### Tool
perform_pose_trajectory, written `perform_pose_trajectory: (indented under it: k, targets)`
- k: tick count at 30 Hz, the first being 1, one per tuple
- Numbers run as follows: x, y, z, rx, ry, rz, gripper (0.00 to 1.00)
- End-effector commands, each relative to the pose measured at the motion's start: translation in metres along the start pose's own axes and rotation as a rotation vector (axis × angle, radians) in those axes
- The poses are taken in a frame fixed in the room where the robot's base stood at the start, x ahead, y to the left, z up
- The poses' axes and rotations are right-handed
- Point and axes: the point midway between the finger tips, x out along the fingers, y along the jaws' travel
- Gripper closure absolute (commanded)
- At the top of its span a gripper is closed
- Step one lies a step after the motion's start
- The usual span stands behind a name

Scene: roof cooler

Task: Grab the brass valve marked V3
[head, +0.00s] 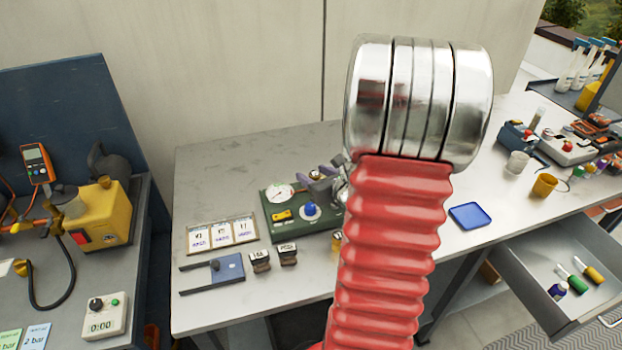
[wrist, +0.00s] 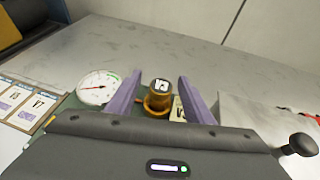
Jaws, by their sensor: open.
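In the wrist view my gripper (wrist: 160,82) is open, with one purple finger on each side of a brass valve (wrist: 157,104). A gap shows between the valve and each finger. In the head view the purple fingers (head: 317,171) are above the back of the green panel (head: 283,227), and the brass valve top (head: 315,175) shows between them. My arm hides the panel's right part.
A round gauge (wrist: 97,87) stands close left of the fingers. A card holder (head: 221,234), a blue block with rods (head: 228,267) and two small labelled blocks (head: 273,256) lie nearby. A blue tray (head: 470,216) is right of my arm. An open drawer (head: 540,270) juts out at right.

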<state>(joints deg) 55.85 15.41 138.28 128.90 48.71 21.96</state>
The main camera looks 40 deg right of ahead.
Motion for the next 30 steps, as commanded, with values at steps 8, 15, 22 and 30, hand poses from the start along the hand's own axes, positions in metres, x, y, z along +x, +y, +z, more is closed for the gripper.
perform_pose_trajectory:
  k: [8,15,22,30]
  targets:
    - [-0.0017,-0.0047,-0.0013,0.003,0.000,-0.010,0.53]
    - [-0.0025,-0.0063,-0.0016,0.005,0.000,-0.013,0.53]
    - [-0.0028,-0.0068,-0.0017,0.005,0.000,-0.014,0.66]
    - [-0.0029,-0.0072,-0.0018,0.005,0.000,-0.015,0.85]
